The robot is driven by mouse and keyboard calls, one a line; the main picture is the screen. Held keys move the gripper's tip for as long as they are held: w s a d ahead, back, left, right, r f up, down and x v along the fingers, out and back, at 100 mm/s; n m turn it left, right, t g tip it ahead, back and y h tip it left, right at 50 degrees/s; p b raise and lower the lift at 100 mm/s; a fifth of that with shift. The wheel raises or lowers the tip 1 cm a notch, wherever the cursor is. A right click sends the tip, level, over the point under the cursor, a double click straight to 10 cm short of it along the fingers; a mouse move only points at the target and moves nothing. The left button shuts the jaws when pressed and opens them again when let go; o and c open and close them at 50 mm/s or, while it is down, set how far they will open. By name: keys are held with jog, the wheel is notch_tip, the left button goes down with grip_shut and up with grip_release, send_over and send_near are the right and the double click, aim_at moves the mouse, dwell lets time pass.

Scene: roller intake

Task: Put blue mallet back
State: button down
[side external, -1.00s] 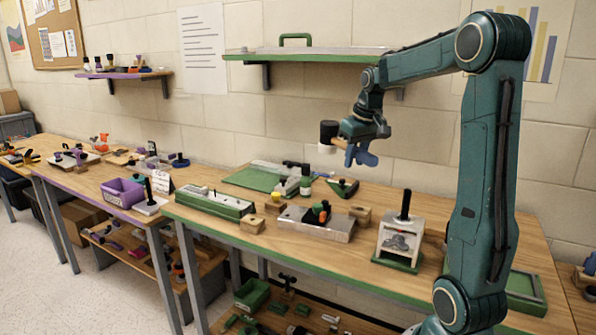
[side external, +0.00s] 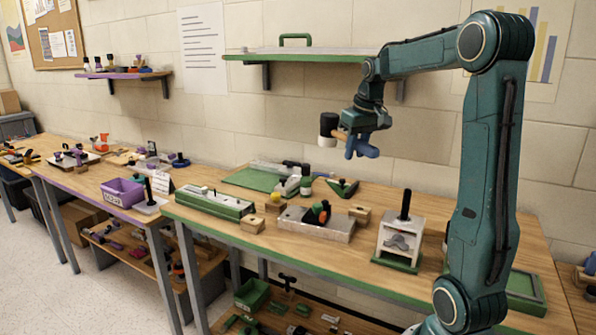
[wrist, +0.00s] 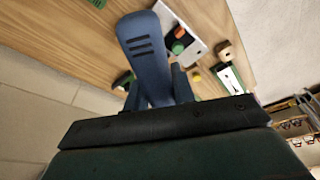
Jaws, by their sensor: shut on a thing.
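The blue mallet (side external: 362,147) hangs in the air above the back of the green-edged bench. It has a black and white head (side external: 328,128) at its left, a short tan shaft and a blue grip. My gripper (side external: 358,136) is shut on it and holds it clear of the bench, below the right part of the green shelf. In the wrist view the blue grip (wrist: 146,55), with dark slots, stands up between the two fingers (wrist: 158,88). The mallet's head is out of sight there.
A green wall shelf (side external: 300,57) is above and left of my gripper. On the bench below are a grey block (side external: 328,228) with black, green and orange parts, a white stand (side external: 400,240) with a black handle, a green-based rail (side external: 215,203) and wooden blocks. Bare wood lies between them.

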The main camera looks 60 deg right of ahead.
aim_at(307, 250)
jog(key=shift+w+a+f, duration=0.2)
jog(key=shift+w+f, duration=0.15)
jog(key=w+a+f+n, duration=0.3)
jog(key=a+f, duration=0.1)
jog(key=f, duration=0.2)
jog(key=w+a+f+n+y, duration=0.1)
jog(key=w+a+f+n, duration=0.2)
jog(key=f, duration=0.4)
jog(key=shift+w+a+f+n+g, duration=0.2)
jog(key=shift+w+a+n+g, duration=0.2)
jog(key=shift+w+a, duration=0.55)
jog(key=shift+s+a+f, duration=0.15)
jog(key=shift+s, duration=0.05)
jog(key=shift+y, duration=0.3)
jog(key=shift+f, duration=4.8)
jog(key=c, duration=1.1)
grip_release()
jog(key=shift+s, duration=0.1)
